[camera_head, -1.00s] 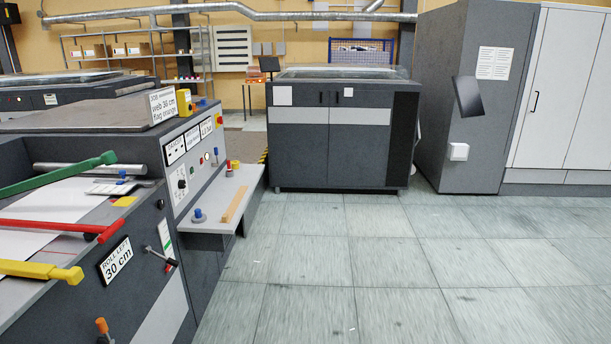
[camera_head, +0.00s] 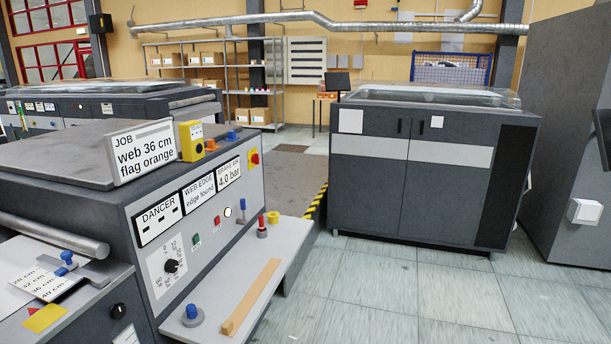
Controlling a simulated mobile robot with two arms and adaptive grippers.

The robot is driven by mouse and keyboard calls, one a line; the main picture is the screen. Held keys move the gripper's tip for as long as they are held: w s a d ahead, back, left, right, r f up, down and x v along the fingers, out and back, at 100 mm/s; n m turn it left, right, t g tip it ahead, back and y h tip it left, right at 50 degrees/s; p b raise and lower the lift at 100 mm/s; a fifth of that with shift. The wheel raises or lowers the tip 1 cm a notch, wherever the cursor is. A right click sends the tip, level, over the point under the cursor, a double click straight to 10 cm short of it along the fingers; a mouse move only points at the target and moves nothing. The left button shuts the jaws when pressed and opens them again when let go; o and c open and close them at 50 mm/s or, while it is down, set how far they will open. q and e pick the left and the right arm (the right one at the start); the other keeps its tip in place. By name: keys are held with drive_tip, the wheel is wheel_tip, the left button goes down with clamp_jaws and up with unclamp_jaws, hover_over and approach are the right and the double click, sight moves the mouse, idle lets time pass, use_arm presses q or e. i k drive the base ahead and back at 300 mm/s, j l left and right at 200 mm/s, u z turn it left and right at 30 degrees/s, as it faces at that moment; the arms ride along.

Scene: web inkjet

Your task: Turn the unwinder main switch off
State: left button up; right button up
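The unwinder (camera_head: 120,195) is the grey machine at the left. A red knob on a yellow plate (camera_head: 254,158), looking like a main switch, sits at the far right end of its sloped panel; its setting is too small to tell. A black rotary knob (camera_head: 172,266) with a white scale is at the panel's near end. Between them are a green button (camera_head: 195,240), a red button (camera_head: 217,220) and a lit white lamp (camera_head: 228,212). Displays above read "DANCER", "WEB EDGE edge found" and "BRAKE AIR 4.0 bar". Neither gripper is in view.
A shelf (camera_head: 290,250) juts from the unwinder, carrying a wooden strip (camera_head: 250,296), a blue-topped weight (camera_head: 192,315) and small coloured items. A grey cabinet machine (camera_head: 425,170) stands behind, right of centre. Tiled floor (camera_head: 400,290) is clear in the foreground right of the shelf.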

sight(255, 158)
drive_tip(key=i+l+u, duration=0.2)
drive_tip(key=u, duration=0.15)
drive_tip(key=i+l+u, duration=0.5)
drive_tip(key=u, duration=0.25)
drive_tip(key=i+l+u, duration=0.15)
drive_tip(key=l+u, duration=0.25)
drive_tip(key=i+l+u, duration=0.1)
drive_tip(key=u, duration=0.3)
drive_tip(key=l, duration=0.1)
